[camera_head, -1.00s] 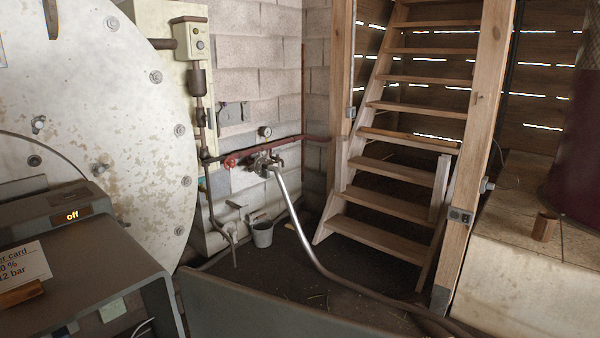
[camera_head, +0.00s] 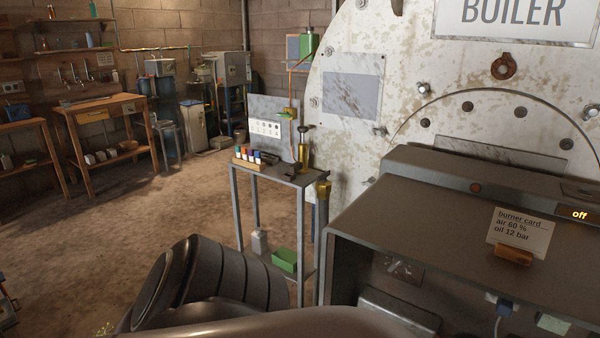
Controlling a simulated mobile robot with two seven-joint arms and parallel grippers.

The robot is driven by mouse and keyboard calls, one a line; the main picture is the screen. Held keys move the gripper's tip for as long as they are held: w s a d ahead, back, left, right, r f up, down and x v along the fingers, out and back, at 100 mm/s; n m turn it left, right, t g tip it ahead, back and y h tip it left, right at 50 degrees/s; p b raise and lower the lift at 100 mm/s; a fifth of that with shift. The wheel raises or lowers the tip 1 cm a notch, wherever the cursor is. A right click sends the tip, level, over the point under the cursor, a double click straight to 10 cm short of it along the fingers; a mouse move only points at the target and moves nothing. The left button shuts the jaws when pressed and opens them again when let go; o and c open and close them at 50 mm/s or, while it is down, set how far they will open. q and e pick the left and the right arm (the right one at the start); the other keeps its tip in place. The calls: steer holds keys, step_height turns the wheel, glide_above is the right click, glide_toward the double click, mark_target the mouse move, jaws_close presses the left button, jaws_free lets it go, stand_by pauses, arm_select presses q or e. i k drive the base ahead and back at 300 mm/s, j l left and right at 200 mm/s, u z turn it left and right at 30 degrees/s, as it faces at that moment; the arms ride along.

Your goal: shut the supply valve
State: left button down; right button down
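I cannot make out a supply valve for certain in this view. The white boiler (camera_head: 345,150) with its large round front and "BOILER" sign (camera_head: 515,18) fills the upper right. The grey burner housing (camera_head: 415,220) stands in front of it, and its orange display (camera_head: 579,214) reads "off". A burner card (camera_head: 520,232) on the housing reads air 60 %, oil 12 bar. A dark ribbed arm link of mine shows at the bottom. Neither of my grippers is in view.
A narrow metal stand (camera_head: 236,205) with several small coloured-top bottles and a green box (camera_head: 285,260) on its lower shelf stands left of the boiler. Wooden workbenches (camera_head: 105,105) line the back left. Open floor (camera_head: 130,215) lies between.

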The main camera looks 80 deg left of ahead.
mark_target(322, 178)
steer(key=u, duration=2.3)
steer(key=i+j+z, duration=0.25)
steer(key=z, duration=0.15)
steer(key=i+j+z, duration=0.5)
steer(key=j+z, duration=0.25)
steer(key=i+j+z, duration=0.15)
steer(key=j+z, duration=0.2)
steer(key=j, duration=0.15)
